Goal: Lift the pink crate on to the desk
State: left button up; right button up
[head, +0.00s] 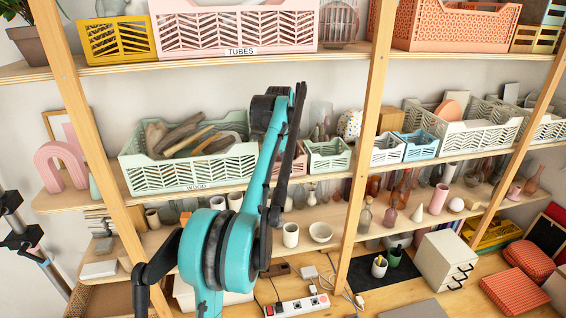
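A pale pink crate (237,32) with slotted sides and a TUBES label stands on the top shelf, left of centre; its top is cut off by the frame. A coral-pink crate (455,24) stands farther right on that shelf. The wooden desk (462,302) shows along the bottom right. My teal and black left arm rises from the bottom, with its black upper end (285,105) below the pale pink crate and apart from it. I cannot make out whether its gripper is open or shut. My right gripper is not in view.
Wooden uprights (376,90) divide the shelves. A pale green crate of wood pieces (150,178) and several smaller crates fill the middle shelf. On the desk are a power strip (297,306), a dark mat (362,279), a white drawer unit (440,262) and red cushions (528,258). Little desk is clear.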

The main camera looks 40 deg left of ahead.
pick_arm(q)
jog(key=shift+w+f, duration=0.3)
jog(key=shift+f, duration=0.25)
jog(key=shift+s+a+r, duration=0.1)
jog(key=shift+s, duration=0.15)
jog(key=shift+c, duration=0.3)
jog(key=shift+s, duration=0.1)
jog(key=c, duration=0.5)
grip_shut()
jog(key=shift+w, duration=0.2)
jog(key=shift+r, duration=0.1)
